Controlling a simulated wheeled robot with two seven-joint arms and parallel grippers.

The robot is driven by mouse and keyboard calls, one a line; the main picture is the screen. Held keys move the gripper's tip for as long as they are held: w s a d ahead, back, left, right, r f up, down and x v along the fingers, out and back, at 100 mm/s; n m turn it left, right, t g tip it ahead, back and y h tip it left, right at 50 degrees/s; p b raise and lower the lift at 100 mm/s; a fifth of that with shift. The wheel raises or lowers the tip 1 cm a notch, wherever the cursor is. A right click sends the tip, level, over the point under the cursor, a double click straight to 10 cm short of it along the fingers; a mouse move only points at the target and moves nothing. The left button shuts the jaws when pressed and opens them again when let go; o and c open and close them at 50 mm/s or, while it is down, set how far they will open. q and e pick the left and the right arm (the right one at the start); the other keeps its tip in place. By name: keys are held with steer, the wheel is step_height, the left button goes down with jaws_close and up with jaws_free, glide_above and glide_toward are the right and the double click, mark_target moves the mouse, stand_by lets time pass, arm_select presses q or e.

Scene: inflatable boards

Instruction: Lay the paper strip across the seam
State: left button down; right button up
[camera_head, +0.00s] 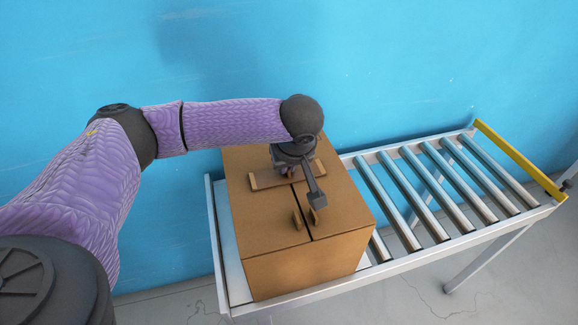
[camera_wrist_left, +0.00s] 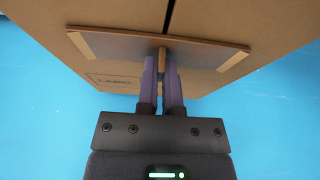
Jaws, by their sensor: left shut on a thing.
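The brown cardboard box (camera_head: 262,226) has a dark seam (camera_head: 304,207) down the middle of its top. The paper strip (camera_head: 270,182) is brown with paler ends and spans the seam crosswise near the box's far side. It also shows in the left wrist view (camera_wrist_left: 120,47), with the seam (camera_wrist_left: 170,14) beyond its middle. My left gripper (camera_wrist_left: 162,65) is shut on a small upright tab at the strip's middle. In the head view the gripper (camera_head: 290,172) partly hides the strip. I cannot tell whether the strip touches the box. My right gripper is not in view.
Two small tan pieces (camera_head: 297,220) stand beside the seam nearer the front. The box sits on a metal roller conveyor (camera_head: 430,190); its rollers to the right are empty, with a yellow bar (camera_head: 520,160) at the far end. A blue wall (camera_head: 400,60) stands behind.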

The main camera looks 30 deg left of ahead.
arm_select(q)
steer(key=c, duration=0.8)
jaws_free()
steer(key=shift+r, duration=0.3)
steer(key=shift+p+v, duration=2.25)
steer(key=shift+v, duration=3.55)
steer(key=shift+s, duration=0.1)
